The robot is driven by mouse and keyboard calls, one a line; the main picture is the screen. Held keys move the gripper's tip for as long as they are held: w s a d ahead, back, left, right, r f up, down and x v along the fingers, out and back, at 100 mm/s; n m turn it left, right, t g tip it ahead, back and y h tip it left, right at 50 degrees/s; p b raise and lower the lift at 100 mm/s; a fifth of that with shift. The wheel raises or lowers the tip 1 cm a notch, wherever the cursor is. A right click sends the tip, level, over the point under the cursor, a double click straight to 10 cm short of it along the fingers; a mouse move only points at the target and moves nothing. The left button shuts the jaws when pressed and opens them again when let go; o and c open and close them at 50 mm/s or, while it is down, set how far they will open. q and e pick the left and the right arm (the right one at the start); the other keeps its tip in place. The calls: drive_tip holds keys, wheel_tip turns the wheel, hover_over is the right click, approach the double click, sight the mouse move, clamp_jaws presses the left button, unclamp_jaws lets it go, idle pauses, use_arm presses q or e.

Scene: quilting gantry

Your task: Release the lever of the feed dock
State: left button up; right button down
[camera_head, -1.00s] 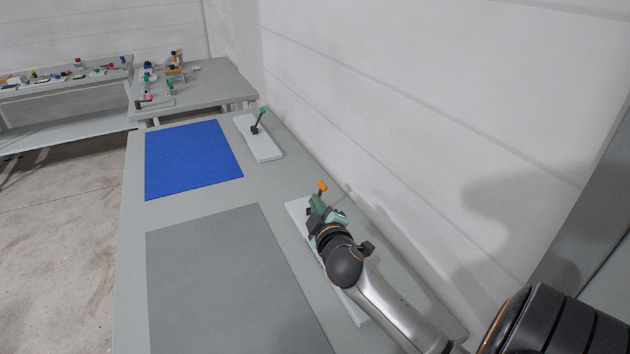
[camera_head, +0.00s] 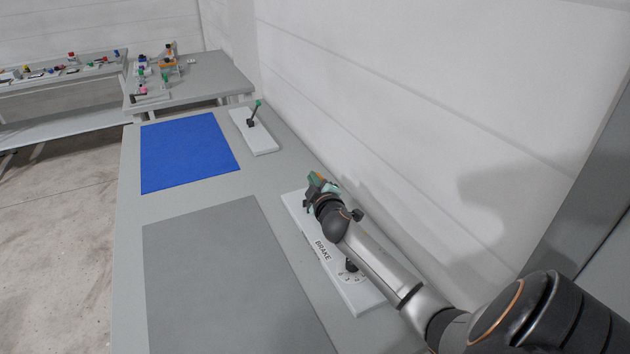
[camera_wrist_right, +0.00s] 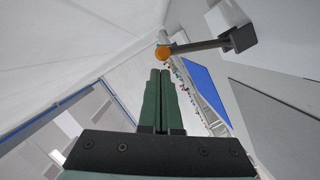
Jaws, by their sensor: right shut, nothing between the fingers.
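An orange-tipped lever shows in the right wrist view: its orange knob (camera_wrist_right: 164,52) is just beyond my fingertips, and its grey shaft (camera_wrist_right: 200,45) runs right to a dark pivot block (camera_wrist_right: 240,39). My right gripper (camera_wrist_right: 160,74) has its green fingers shut, with nothing between them. I cannot tell whether they touch the knob. In the head view my right gripper (camera_head: 316,180) is over the far end of a white panel (camera_head: 293,205) lettered BRAKE and hides most of the lever. No feed dock lettering is readable. My left gripper is out of view.
A second white panel (camera_head: 262,143) with a green-tipped lever (camera_head: 254,111) stands farther along the bench. A blue mat (camera_head: 188,153) and a grey mat (camera_head: 230,280) lie flat to the left. The wall is close on the right. Farther tables hold small items.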

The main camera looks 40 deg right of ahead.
drive_tip(key=shift+d+f, duration=0.15)
drive_tip(key=shift+d, duration=0.05)
drive_tip(key=shift+s+d+f+m+p, duration=0.1)
drive_tip(key=shift+s+d+m+p, duration=0.15)
drive_tip(key=shift+d, duration=0.25)
drive_tip(key=shift+s+d+f+m+p, duration=0.1)
drive_tip(key=shift+d+m+p, duration=0.15)
drive_tip(key=shift+d, duration=0.25)
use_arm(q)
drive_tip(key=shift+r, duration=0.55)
use_arm(e)
drive_tip(key=shift+r, duration=0.1)
